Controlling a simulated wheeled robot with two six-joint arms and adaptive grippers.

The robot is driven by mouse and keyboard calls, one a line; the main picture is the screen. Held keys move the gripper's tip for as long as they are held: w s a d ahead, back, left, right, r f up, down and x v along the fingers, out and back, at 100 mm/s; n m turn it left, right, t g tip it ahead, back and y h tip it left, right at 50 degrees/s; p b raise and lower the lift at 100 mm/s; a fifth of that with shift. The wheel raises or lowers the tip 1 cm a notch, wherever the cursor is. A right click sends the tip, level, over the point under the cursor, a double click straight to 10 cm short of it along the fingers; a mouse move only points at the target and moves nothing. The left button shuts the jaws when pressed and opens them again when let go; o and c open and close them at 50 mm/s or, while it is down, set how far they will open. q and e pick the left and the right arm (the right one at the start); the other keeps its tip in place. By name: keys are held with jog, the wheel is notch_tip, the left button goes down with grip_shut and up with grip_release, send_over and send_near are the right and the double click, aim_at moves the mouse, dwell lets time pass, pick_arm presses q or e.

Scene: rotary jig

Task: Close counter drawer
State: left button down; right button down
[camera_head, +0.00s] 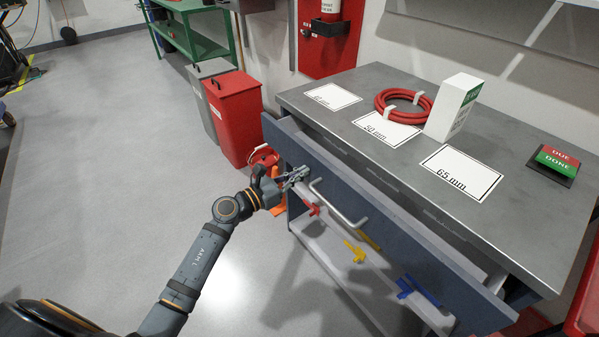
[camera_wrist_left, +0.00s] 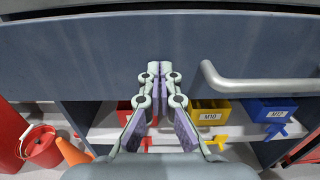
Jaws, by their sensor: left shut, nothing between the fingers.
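The counter drawer's blue-grey front panel (camera_head: 405,237) stands out from the grey counter top (camera_head: 400,108), with a gap behind it, so the drawer is partly open. Its bar handle (camera_head: 338,204) is on the front. My left gripper (camera_head: 303,173) is shut and empty at the drawer front, left of the handle. In the left wrist view the closed fingertips (camera_wrist_left: 161,68) lie over the front panel (camera_wrist_left: 90,55), with the handle (camera_wrist_left: 258,86) to their right. I cannot tell whether they touch the panel. My right gripper is out of view.
Below the drawer, a shelf (camera_wrist_left: 105,130) carries red, yellow (camera_wrist_left: 210,112) and blue (camera_wrist_left: 268,110) bins. A red bucket (camera_wrist_left: 40,146) and a red waste bin (camera_head: 235,115) stand left of the counter. A red hose coil (camera_head: 400,99) and white box (camera_head: 453,107) sit on top. Floor at left is clear.

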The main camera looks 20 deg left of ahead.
pick_arm(q)
jog(key=x, duration=0.8)
jog(key=shift+w+d, duration=0.2)
jog(key=shift+w, duration=0.1)
jog(key=shift+r, duration=0.2)
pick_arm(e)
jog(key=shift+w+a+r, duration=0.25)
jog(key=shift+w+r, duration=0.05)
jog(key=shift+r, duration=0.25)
